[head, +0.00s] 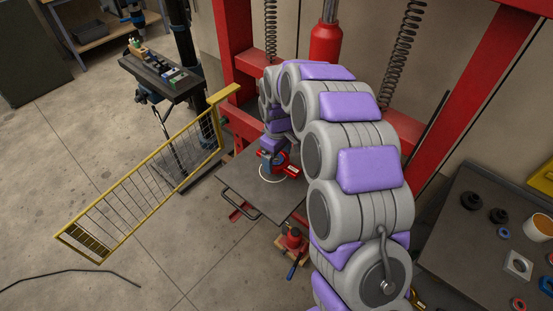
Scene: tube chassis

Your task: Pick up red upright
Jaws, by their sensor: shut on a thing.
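My gripper (271,166) is small in the head view, at the far end of my curved arm, low over a dark metal plate (246,184). It is shut on a red piece (292,170), which I take to be the red upright. The red piece shows just right of the gripper, with a pale mark on it. My gripper and arm hide part of it, so I cannot tell whether it touches the plate. A pale ring (265,180) shows on the plate below the gripper.
A red press frame (238,45) stands behind the plate. A yellow mesh guard (150,185) is left of it. A red jack (292,238) stands in front on the floor. A dark bench (462,235) with loose parts is at right. Open floor lies front left.

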